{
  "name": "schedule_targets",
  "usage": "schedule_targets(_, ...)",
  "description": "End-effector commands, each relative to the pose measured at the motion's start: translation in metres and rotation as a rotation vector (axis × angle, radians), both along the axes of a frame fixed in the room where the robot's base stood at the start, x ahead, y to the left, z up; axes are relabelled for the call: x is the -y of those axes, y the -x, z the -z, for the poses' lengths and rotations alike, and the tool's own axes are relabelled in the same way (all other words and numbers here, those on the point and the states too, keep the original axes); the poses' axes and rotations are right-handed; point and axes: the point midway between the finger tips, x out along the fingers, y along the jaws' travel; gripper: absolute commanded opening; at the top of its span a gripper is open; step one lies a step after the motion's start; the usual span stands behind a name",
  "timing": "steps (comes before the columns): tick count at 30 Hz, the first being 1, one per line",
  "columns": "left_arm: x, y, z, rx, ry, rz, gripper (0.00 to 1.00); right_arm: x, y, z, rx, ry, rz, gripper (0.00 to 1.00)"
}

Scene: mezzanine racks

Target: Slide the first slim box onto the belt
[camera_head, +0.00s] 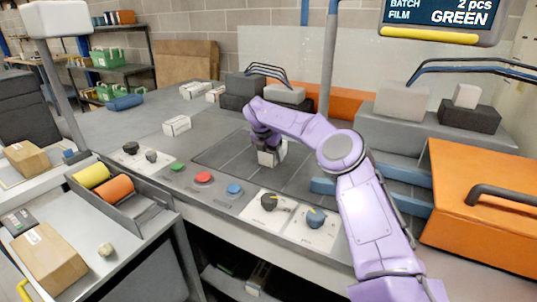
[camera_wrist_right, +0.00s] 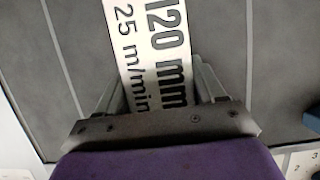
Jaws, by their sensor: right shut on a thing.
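My right gripper (camera_head: 268,148) is shut on a slim white box (camera_head: 267,159), low over the dark belt (camera_head: 222,157). In the right wrist view the box (camera_wrist_right: 148,40) lies between the two fingers (camera_wrist_right: 160,88), its top printed "120 mm" and "25 m/min". I cannot tell whether the box touches the belt. Another white box (camera_head: 177,125) lies on the grey deck left of the belt. More white boxes (camera_head: 194,90) lie farther back. My left gripper is not in view.
Red (camera_head: 203,178), green and blue buttons and black knobs (camera_head: 270,201) line the front edge. An orange cover (camera_head: 490,200) stands at the right. A grey post (camera_head: 328,70) rises behind the arm. A tray with yellow and orange rolls (camera_head: 114,188) is at the left.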

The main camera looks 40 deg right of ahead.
Motion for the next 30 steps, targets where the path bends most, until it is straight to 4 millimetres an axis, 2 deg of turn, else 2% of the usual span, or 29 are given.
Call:
schedule_targets(10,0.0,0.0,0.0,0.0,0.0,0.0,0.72,0.008,0.007,-0.001,0.002,0.001,0.011,0.28)
schedule_targets(11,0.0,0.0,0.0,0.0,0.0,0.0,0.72,0.008,0.007,-0.001,0.002,0.001,0.011,0.71)
schedule_targets(13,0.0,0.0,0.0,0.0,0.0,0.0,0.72,0.008,0.007,-0.001,0.001,0.001,0.012,0.94)
schedule_targets(14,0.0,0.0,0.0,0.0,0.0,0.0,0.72,0.008,0.007,-0.001,0.0,0.001,0.011,0.98)
schedule_targets(23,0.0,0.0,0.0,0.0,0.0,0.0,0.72,0.005,0.005,-0.002,0.001,0.001,0.007,0.98)
schedule_targets(26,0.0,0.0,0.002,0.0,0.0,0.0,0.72,0.001,0.005,-0.012,0.003,0.001,0.006,0.98)
schedule_targets(30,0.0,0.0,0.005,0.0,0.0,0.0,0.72,-0.01,0.008,-0.039,0.005,0.001,0.005,0.98)
